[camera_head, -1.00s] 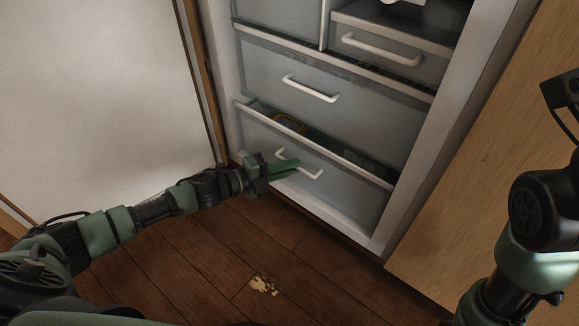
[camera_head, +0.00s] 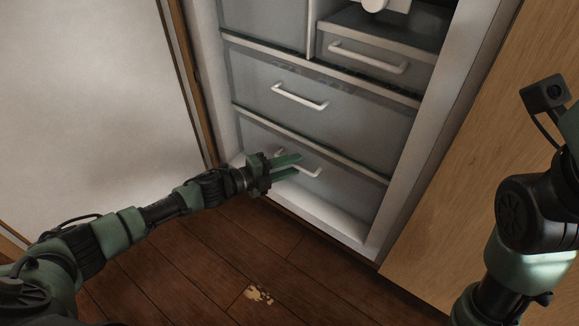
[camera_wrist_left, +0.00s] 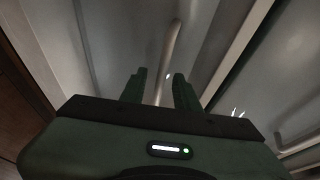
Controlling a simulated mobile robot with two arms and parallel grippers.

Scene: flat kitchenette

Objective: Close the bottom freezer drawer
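The bottom freezer drawer (camera_head: 345,183) has a grey front with a white bar handle (camera_head: 308,170). It sits in the fridge-freezer, nearly flush with the drawer above, and its inside is not visible. My left gripper (camera_head: 296,164) is at the left part of this handle, its two green fingers pointing right and apart. In the left wrist view the fingers (camera_wrist_left: 160,90) stand either side of the handle (camera_wrist_left: 172,50), with gaps showing; I cannot tell whether they touch the drawer. My right arm shows at the right, but its gripper is out of view.
The middle drawer (camera_head: 330,115) and a smaller upper drawer (camera_head: 365,65) look shut. The open white door (camera_head: 80,90) stands at the left, a wooden panel (camera_head: 480,150) at the right. The brown floor has a pale patch (camera_head: 258,294).

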